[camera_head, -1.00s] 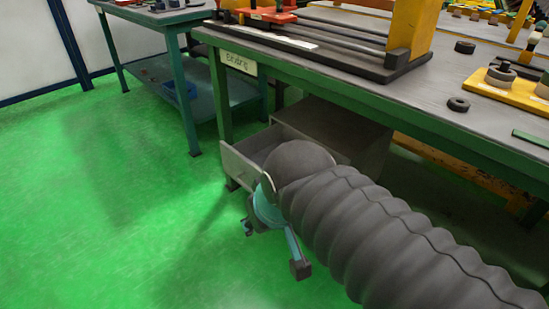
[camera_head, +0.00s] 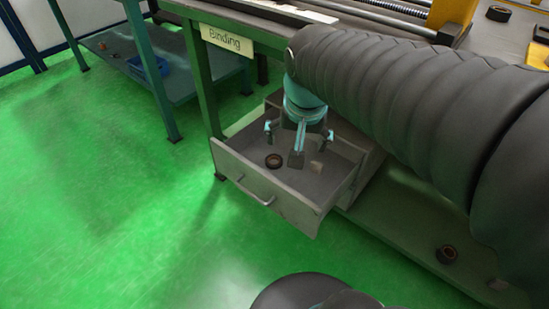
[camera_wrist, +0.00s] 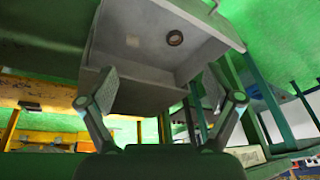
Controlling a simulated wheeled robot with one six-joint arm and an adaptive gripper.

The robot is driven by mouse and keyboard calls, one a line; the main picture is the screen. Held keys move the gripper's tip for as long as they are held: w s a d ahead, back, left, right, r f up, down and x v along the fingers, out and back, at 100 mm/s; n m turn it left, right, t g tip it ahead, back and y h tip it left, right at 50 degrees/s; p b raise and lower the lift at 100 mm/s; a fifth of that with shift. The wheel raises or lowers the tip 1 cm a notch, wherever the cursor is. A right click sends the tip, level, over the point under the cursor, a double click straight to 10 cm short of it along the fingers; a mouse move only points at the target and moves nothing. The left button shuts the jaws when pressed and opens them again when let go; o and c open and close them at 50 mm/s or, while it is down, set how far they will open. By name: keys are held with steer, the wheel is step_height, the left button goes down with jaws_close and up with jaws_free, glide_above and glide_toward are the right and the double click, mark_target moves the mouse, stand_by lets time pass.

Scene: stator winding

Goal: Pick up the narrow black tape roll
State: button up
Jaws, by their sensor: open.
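A small dark tape roll (camera_head: 273,161) with a brown core lies flat in the open drawer, toward its left front. It also shows in the wrist view (camera_wrist: 175,38), beyond my fingertips. I take it to be the narrow black tape roll; its width is hard to judge. The grey drawer (camera_head: 275,195) is pulled out under the bench marked "Binding". My gripper (camera_head: 297,146) hangs over the drawer, fingers pointing down, to the right of the roll in the head view. In the wrist view my gripper (camera_wrist: 158,92) has its fingers spread wide with nothing between them.
A small pale block (camera_head: 316,168) lies in the drawer right of the roll. Another dark roll (camera_head: 447,254) is on the lower shelf at right, and one (camera_head: 498,14) is on the bench top. The drawer walls surround the roll. Green floor is clear at left.

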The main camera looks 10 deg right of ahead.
steer(key=w+a+f+m+g+h, duration=0.1)
steer(key=w+f+m+g, duration=0.35)
steer(key=w, duration=0.75)
steer(key=m+h, duration=0.2)
steer(key=m, duration=1.1)
glide_above(275, 163)
steer(key=w+a, duration=0.2)
steer(key=a, duration=0.2)
step_height(275, 163, down, 11)
steer(key=x, duration=0.9)
steer(key=s+b+x, duration=0.1)
steer(key=x, duration=0.3)
steer(key=shift+a+f, duration=0.3)
steer(key=shift+a, duration=0.05)
steer(key=c, duration=1.1)
